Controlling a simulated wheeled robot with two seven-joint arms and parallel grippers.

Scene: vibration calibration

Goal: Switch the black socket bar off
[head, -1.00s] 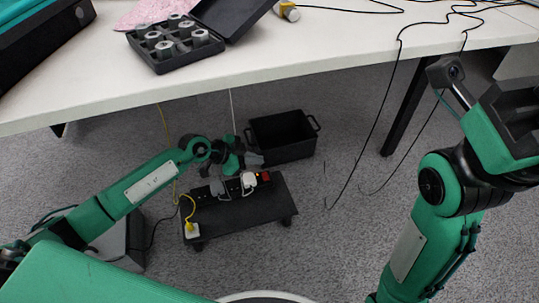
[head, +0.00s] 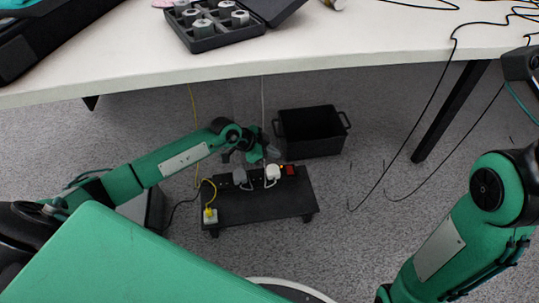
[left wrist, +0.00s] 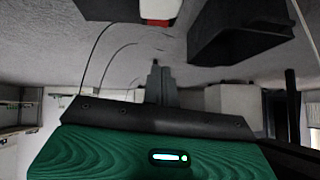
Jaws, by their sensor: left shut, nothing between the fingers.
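The black socket bar (head: 258,178) lies on a low black wheeled platform (head: 260,204) under the table, with white and grey plugs in it. Its red switch (head: 290,169) is at the right end and looks dark red. In the left wrist view the bar's end shows at the top edge, with the red switch (left wrist: 155,22) on it. My left gripper (head: 273,154) is above and behind the bar, left of the switch. Its fingers (left wrist: 155,66) are shut, empty, and appear apart from the switch.
A black open crate (head: 312,133) stands behind the platform, close to my left gripper. The white table (head: 300,58) overhangs, with a black case of weights (head: 215,38). A yellow plug (head: 210,215) sits at the platform's left. Cables hang at the right; grey floor is free there.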

